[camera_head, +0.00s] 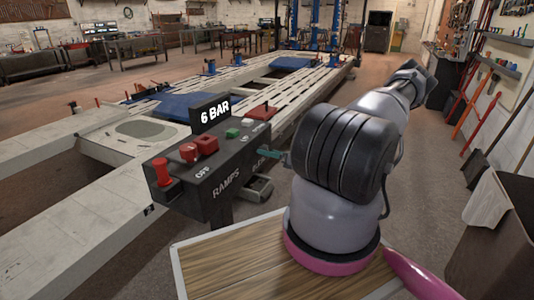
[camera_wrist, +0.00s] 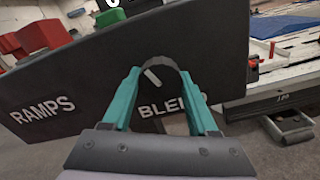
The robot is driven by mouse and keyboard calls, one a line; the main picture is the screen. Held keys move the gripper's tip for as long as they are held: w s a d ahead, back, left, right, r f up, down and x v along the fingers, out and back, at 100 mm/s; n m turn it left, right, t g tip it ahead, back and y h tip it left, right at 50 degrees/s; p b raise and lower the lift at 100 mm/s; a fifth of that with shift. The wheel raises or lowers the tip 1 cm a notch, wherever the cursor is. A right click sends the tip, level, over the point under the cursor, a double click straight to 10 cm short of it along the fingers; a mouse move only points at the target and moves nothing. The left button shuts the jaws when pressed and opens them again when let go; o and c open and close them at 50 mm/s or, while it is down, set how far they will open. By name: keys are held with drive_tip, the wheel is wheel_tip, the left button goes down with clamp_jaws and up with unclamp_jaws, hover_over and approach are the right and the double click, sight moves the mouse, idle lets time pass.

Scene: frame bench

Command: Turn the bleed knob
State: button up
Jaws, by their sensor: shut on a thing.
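The control box (camera_head: 218,165) is a dark panel with the labels OFF, RAMPS and a partly hidden BLEED, and a sign reading 6 BAR (camera_head: 211,111) on top. In the wrist view, the bleed knob (camera_wrist: 163,76) is a dark round knob with a ribbed edge, just above the BLEED label (camera_wrist: 164,106). Its white pointer line tilts up to the left. My gripper (camera_head: 270,154) has teal fingers that reach the box's right end in the head view. In the wrist view, one finger is on each side of the knob, and they are shut on it.
A red mushroom-shaped button (camera_head: 162,171), red switches (camera_head: 199,147) and a green button (camera_head: 232,133) are on the box. A pale frame bench (camera_head: 135,135) lies behind and left. A wooden-topped surface (camera_head: 230,262) is in front. A dark bin (camera_head: 505,235) stands at the right.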

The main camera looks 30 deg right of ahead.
drive_tip(key=n, duration=0.6)
drive_tip(key=shift+d+n, duration=0.1)
drive_tip(key=shift+n, duration=0.2)
drive_tip(key=n, duration=0.5)
drive_tip(key=shift+n, duration=0.3)
drive_tip(key=o, duration=1.4)
drive_tip(key=shift+c, duration=0.2)
drive_tip(key=v, duration=1)
drive_tip(key=shift+s+d, duration=0.3)
